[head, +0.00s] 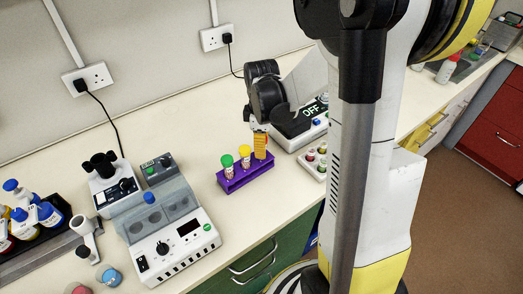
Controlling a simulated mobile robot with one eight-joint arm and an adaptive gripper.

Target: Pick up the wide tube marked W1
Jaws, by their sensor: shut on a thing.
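A purple rack (246,178) stands on the bench in the head view. A green-capped tube (227,168) stands at its left and a yellow-capped tube (245,157) in its middle. My gripper (260,149) points down over the right end of the rack, with its yellow-orange fingertips low there. It is shut on a tube, mostly hidden between the fingers. The markings on the tubes are too small to read, so I cannot tell which is W1. I cannot tell if the held tube is still seated in the rack.
A grey block device (185,248) with a display stands left of the rack. A device reading OFF (311,110) stands behind right, and a pale rack of small tubes (314,160) is close to the right. Bottles (45,213) fill a black tray at far left.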

